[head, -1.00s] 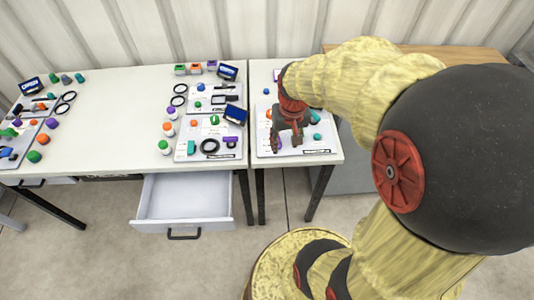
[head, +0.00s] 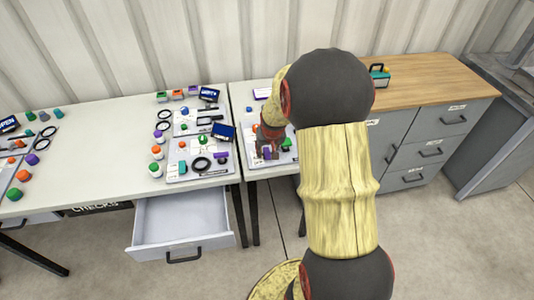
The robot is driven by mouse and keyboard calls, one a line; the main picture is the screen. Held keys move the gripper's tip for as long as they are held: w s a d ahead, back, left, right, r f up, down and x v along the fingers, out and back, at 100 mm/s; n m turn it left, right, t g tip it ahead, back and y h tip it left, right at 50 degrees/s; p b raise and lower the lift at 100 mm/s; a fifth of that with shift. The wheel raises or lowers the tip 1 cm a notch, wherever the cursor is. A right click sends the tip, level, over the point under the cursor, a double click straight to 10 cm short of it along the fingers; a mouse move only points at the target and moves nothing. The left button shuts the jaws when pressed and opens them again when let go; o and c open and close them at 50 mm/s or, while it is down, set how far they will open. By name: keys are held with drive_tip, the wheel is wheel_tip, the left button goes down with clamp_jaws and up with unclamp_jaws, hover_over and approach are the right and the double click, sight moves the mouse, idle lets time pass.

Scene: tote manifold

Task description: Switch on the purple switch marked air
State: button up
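My gripper (head: 269,152) points down over the panel on the right-hand white table. It is small and partly hidden by my own arm, so whether its fingers are open or shut is unclear. A small purple part shows at the fingertips; I cannot tell whether it is the switch marked air or whether the gripper touches it. Another purple piece (head: 222,157) sits on the neighbouring panel (head: 172,174), to the left of my gripper. No marking reading air is legible on either.
A green knob (head: 286,143) stands just right of my gripper. The left white table (head: 90,150) holds more panels, capped bottles and small screens. Its drawer (head: 183,222) is pulled open. A wood-topped grey cabinet (head: 425,95) stands at the right.

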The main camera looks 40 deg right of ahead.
drive_tip(key=shift+x, duration=0.75)
drive_tip(key=c, duration=0.3)
clamp_jaws()
